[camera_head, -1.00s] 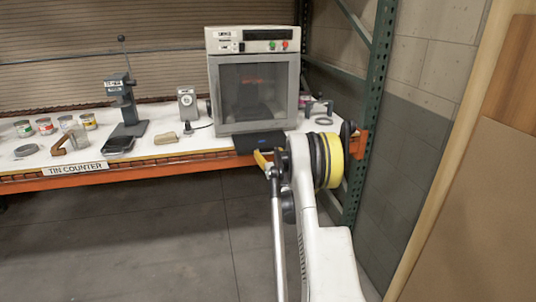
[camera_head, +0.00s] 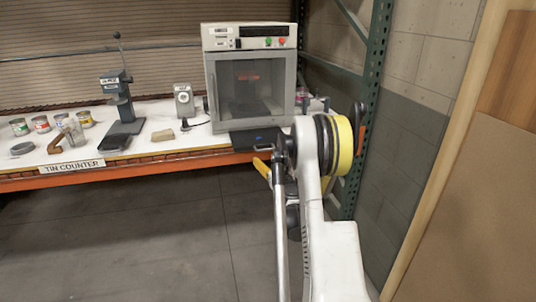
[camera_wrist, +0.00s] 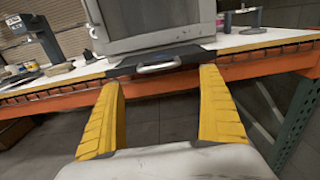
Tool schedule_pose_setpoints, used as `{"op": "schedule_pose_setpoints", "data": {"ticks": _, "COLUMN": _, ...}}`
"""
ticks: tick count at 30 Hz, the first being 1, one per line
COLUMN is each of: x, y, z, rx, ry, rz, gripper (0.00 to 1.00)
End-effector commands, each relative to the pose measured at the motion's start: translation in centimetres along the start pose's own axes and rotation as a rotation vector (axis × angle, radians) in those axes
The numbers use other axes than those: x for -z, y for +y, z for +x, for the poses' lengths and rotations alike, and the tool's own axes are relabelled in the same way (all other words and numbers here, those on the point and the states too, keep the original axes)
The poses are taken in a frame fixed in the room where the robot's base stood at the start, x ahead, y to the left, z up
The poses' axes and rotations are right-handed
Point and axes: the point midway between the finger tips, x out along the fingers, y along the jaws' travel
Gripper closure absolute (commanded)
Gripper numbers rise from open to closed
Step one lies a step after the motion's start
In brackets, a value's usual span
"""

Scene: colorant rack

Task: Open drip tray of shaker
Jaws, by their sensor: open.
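The shaker (camera_head: 250,82) is a grey box with a dark window, standing on the counter at the right end. Its black drip tray (camera_head: 256,139) lies at its foot, along the counter's front edge. In the wrist view the tray (camera_wrist: 183,58) carries a pale bar handle (camera_wrist: 157,67). My gripper (camera_wrist: 163,84) has two yellow fingers spread apart and empty. The handle shows beyond and between the fingertips, not touching them. In the head view only part of a yellow finger (camera_head: 263,169) shows, below the tray; my arm hides the rest.
The white counter (camera_head: 195,137) has an orange front beam (camera_head: 130,170). A can press (camera_head: 122,100), a small grey device (camera_head: 184,100) and several tins stand left of the shaker. A green rack post (camera_head: 373,90) rises close to the right of my arm. The floor before the counter is clear.

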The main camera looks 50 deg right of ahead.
Motion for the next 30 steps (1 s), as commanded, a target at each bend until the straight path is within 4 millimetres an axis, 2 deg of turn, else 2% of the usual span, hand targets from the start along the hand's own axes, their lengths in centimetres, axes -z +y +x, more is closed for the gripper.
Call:
{"op": "schedule_pose_setpoints", "data": {"ticks": 3, "x": 0.0, "y": 0.0, "z": -2.1, "rx": 0.001, "ry": 0.0, "rz": 0.0, "gripper": 0.1}}
{"op": "schedule_pose_setpoints", "data": {"ticks": 9, "x": 0.0, "y": 0.0, "z": -3.6, "rx": 0.0, "ry": 0.0, "rz": 0.0, "gripper": 0.1}}
{"op": "schedule_pose_setpoints", "data": {"ticks": 26, "x": 0.0, "y": 0.0, "z": -3.6, "rx": 0.0, "ry": 0.0, "rz": 0.001, "gripper": 0.1}}
{"op": "schedule_pose_setpoints", "data": {"ticks": 29, "x": -1.0, "y": 0.5, "z": -3.6, "rx": 0.005, "ry": -0.005, "rz": 0.043, "gripper": 0.1}}
{"op": "schedule_pose_setpoints", "data": {"ticks": 30, "x": -2.0, "y": 1.0, "z": -3.7, "rx": 0.008, "ry": -0.008, "rz": 0.086, "gripper": 0.1}}
